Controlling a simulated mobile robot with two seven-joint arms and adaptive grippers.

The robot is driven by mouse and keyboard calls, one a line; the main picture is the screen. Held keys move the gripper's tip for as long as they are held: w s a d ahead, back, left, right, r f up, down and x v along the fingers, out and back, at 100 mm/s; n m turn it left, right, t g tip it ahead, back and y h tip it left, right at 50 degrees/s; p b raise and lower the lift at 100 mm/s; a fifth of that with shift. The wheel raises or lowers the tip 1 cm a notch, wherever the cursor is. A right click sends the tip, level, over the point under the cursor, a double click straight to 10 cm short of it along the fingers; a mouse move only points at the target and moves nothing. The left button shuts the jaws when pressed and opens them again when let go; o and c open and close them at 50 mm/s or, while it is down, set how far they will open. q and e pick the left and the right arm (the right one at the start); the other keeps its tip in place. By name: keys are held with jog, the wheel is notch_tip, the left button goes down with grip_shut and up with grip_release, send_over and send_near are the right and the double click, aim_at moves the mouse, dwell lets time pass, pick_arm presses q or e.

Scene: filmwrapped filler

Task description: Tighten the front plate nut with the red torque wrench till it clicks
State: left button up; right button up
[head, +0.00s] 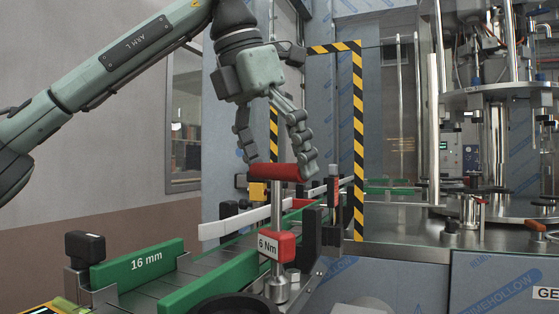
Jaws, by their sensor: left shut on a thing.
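The red torque wrench stands upright in the middle of the head view. Its red handle (279,173) lies crosswise at the top of a metal shaft, and a red block marked "6 Nm" (277,245) sits low on the shaft. My left gripper (277,168) comes down from above with its fingers shut on the red handle. The wrench's metal lower end (277,287) reaches down beside the green rail. The front plate nut cannot be made out; the lower end or the dark round part in front may hide it. My right gripper is not in view.
A black-and-yellow striped frame (358,150) stands behind the wrench. Filler machinery with metal columns (497,150) fills the right. A dark round part (238,304) is at the bottom.

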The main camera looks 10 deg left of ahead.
pick_arm(q)
jog(key=shift+a+r+m+h+p, duration=0.1)
jog(key=shift+r+m+h+p, duration=0.25)
jog(key=shift+m, duration=0.35)
jog(key=shift+f+m+g, duration=0.2)
jog(key=shift+m+g, duration=0.1)
jog(key=shift+m, duration=0.3)
jog(key=shift+f+m+g+h, duration=0.15)
jog(key=shift+m+g+h, duration=0.35)
jog(key=shift+m, duration=1.1)
